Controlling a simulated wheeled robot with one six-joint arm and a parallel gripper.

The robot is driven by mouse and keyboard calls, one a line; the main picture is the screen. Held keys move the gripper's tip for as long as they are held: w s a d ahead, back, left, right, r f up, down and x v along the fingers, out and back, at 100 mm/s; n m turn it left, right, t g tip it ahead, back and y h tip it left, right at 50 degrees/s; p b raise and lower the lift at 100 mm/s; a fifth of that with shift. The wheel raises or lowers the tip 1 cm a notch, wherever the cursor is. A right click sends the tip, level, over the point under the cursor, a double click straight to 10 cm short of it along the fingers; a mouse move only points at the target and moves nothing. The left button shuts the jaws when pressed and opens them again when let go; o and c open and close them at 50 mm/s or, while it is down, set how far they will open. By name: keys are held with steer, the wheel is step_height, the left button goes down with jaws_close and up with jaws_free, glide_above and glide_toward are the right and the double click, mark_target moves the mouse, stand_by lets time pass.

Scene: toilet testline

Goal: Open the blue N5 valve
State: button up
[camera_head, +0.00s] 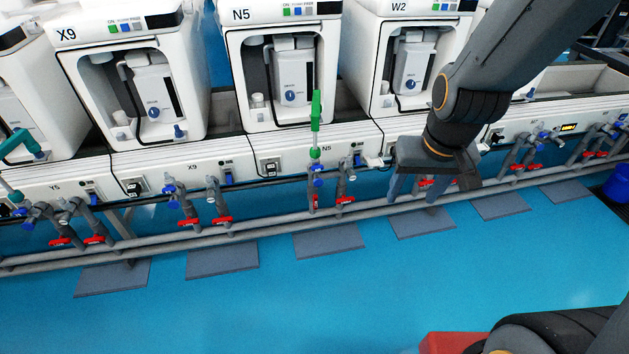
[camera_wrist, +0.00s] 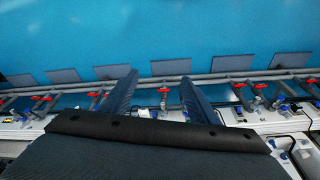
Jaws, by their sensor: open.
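The blue N5 valve (camera_head: 318,170) is small and sits on the pipes below the N5 label, in the middle of the head view. A green-handled part (camera_head: 316,112) stands upright just above it, and red valves (camera_head: 345,200) sit below and beside it. My gripper (camera_head: 413,198) is to the right of the N5 valve, pointing down, apart from it. In the wrist view my gripper (camera_wrist: 158,80) shows two spread blue-grey fingers with nothing held between them. I cannot tell for certain which blue valve in the wrist view is N5.
The N5 toilet unit (camera_head: 280,70) stands behind the valve, with X9 (camera_head: 125,85) to the left and W2 (camera_head: 405,60) to the right. A long grey pipe (camera_head: 270,224) runs along the front. The blue floor (camera_head: 250,310) in front is mostly clear.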

steer(key=w+a+f+n+t+y+b, duration=0.1)
steer(key=w+a+f+t+b, duration=0.35)
steer(key=w+f+b, duration=0.45)
steer(key=w+a+f+t+y+b, duration=0.1)
steer(key=w+a+f+t+b, duration=0.3)
steer(key=w+f+b, duration=0.5)
steer(key=n+t+y+b, duration=0.25)
steer(key=t+b, duration=0.35)
steer(key=b, duration=1.2)
glide_toward(318, 169)
steer(key=w, duration=0.1)
steer(key=shift+m, duration=0.35)
steer(key=shift+b+x, duration=1.55)
steer(key=shift+x, duration=2.45)
steer(key=shift+a+f, duration=0.1)
steer(key=shift+c, duration=0.5)
steer(key=c, duration=1)
steer(key=shift+o, duration=0.3)
